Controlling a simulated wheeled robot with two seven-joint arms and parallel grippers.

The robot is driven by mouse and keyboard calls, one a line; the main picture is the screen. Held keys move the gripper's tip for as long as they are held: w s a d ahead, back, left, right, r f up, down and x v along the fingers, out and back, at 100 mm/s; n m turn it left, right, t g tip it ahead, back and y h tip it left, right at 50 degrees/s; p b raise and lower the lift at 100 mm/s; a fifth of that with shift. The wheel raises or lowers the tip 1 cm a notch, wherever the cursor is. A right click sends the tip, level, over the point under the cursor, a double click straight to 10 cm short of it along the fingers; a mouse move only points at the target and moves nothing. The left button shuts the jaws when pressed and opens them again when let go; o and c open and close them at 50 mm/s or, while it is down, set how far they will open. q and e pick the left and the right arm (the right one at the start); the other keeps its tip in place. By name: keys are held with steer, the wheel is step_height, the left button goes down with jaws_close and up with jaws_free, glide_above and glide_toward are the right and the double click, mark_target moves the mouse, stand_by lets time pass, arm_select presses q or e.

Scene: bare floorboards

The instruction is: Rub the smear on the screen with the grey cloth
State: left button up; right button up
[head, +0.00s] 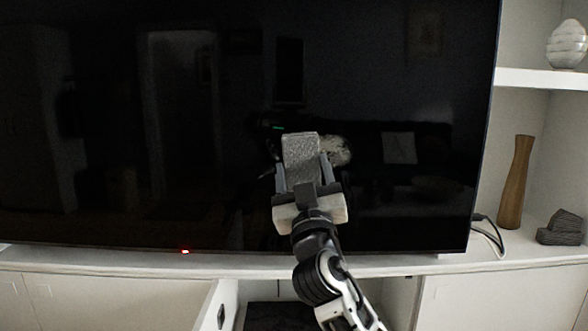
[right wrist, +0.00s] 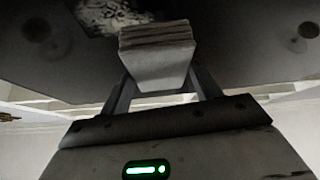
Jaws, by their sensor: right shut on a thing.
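The dark screen (head: 120,130) fills most of the head view. A pale, speckled smear (head: 337,151) shows on it just right of the grey cloth (head: 300,155), partly hidden behind the cloth. My right gripper (head: 302,178) is shut on the cloth, a folded block, and holds it up in front of the screen beside the smear. In the right wrist view the cloth (right wrist: 157,50) sits between the two fingers, with the smear (right wrist: 108,15) beyond it to the upper left. I cannot tell whether the cloth touches the screen. My left gripper is not in view.
A white cabinet top (head: 390,265) runs below the screen. Shelves at the right hold a brown wooden vase (head: 515,182), a grey ornament (head: 562,228) and a ribbed white vase (head: 567,43). Cables (head: 489,235) hang by the screen's lower right corner.

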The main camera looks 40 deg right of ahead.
steer(key=shift+d+r, duration=0.15)
steer(key=shift+d, duration=0.05)
steer(key=shift+w+d+f, duration=0.2)
steer(key=shift+w+d, duration=0.45)
steer(key=shift+w, duration=0.35)
steer(key=shift+w+d, duration=1)
steer(key=shift+w, duration=0.05)
steer(key=shift+c, duration=0.2)
steer(key=shift+w+d+b, duration=0.6)
steer(key=shift+w+d, duration=0.1)
steer(key=shift+w, duration=0.05)
steer(key=shift+s+d, duration=1.2)
steer(key=shift+d, duration=0.2)
steer(key=shift+s+d, duration=1.2)
steer(key=shift+d, duration=0.15)
steer(key=shift+s+d+p, duration=0.3)
steer(key=shift+s+d, duration=0.95)
steer(key=shift+d, duration=0.15)
